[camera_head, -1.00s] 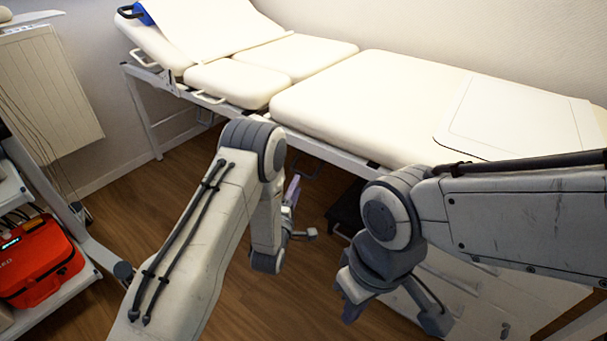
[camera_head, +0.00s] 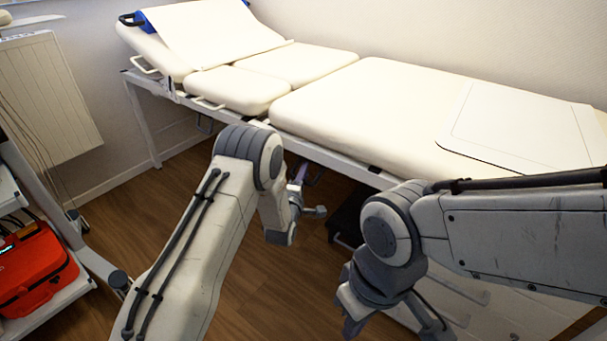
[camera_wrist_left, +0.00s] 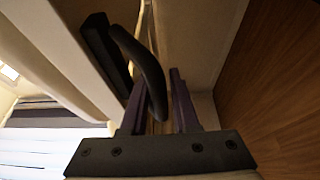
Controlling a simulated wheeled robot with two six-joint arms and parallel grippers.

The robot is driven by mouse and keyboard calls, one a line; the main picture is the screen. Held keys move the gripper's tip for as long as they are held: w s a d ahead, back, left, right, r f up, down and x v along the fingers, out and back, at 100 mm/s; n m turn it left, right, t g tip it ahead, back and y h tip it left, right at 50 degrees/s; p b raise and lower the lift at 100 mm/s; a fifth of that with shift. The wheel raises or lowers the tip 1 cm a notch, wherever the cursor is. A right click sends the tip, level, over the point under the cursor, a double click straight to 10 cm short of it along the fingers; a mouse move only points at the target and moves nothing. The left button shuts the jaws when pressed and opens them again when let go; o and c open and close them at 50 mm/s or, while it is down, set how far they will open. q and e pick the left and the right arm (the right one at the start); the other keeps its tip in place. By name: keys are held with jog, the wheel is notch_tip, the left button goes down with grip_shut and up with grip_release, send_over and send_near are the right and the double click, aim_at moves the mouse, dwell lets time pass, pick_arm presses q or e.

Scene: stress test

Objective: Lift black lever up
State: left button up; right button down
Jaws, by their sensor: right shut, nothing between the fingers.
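In the left wrist view the black lever (camera_wrist_left: 143,62) is a curved dark handle under the couch edge. Its rounded end overlaps the left finger and reaches into the gap between the fingers; I cannot tell whether they touch. My left gripper (camera_wrist_left: 160,98) is open, its two dark purple fingers apart. In the head view my left gripper (camera_head: 299,172) is below the couch's near edge, mostly hidden by its arm, with a small dark piece of the lever (camera_head: 315,178) just right of it. My right gripper (camera_head: 352,326) is shut and empty at the bottom, partly hidden by its wrist.
The cream examination couch (camera_head: 340,105) on a white frame spans the back. A red bag (camera_head: 38,268) sits on a white trolley (camera_head: 75,293) at left. A radiator (camera_head: 45,95) is on the wall. Wooden floor (camera_head: 150,215) is clear between trolley and couch.

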pick_arm(q)
grip_shut()
jog(key=g+p, duration=0.1)
jog(key=p, duration=0.1)
jog(key=g+p, duration=0.1)
jog(key=p, duration=0.1)
jog(key=s+r+m+g+p, duration=0.1)
jog(key=p, duration=0.2)
jog(key=shift+a+g+y, duration=0.25)
jog(key=shift+g+y, duration=0.05)
jog(key=shift+y, duration=0.1)
jog(key=shift+w, duration=0.1)
jog(key=shift+o, duration=2.4)
grip_release()
